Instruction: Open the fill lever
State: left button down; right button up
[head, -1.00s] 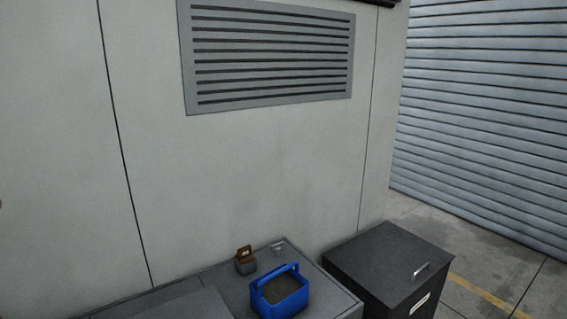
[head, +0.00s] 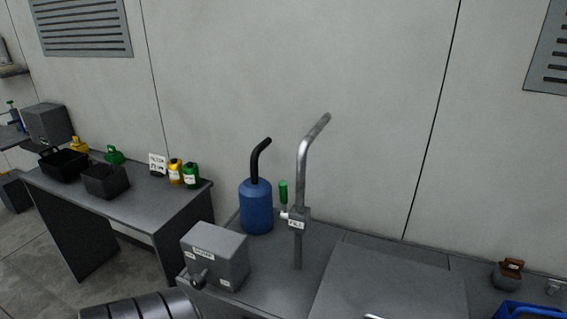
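The fill lever, a green upright handle (head: 283,192), is on the left side of a grey metal standpipe (head: 302,180) that bends to the upper right at its top. A block (head: 297,217) on the pipe carries a label that reads FILL. A short pale stub joins the block on its left, just below the green handle. Neither of my grippers shows in the head view, so nothing is seen touching the lever.
A blue container (head: 256,208) with a black bent spout stands left of the pipe. A grey labelled box (head: 216,255) is in front. A dark ribbed rounded object (head: 140,308) is at the bottom edge. A blue caddy (head: 520,311) is far right; a side table (head: 150,205) with bottles stands left.

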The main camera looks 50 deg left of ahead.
aim_at(282, 184)
jog(key=u, duration=1.7)
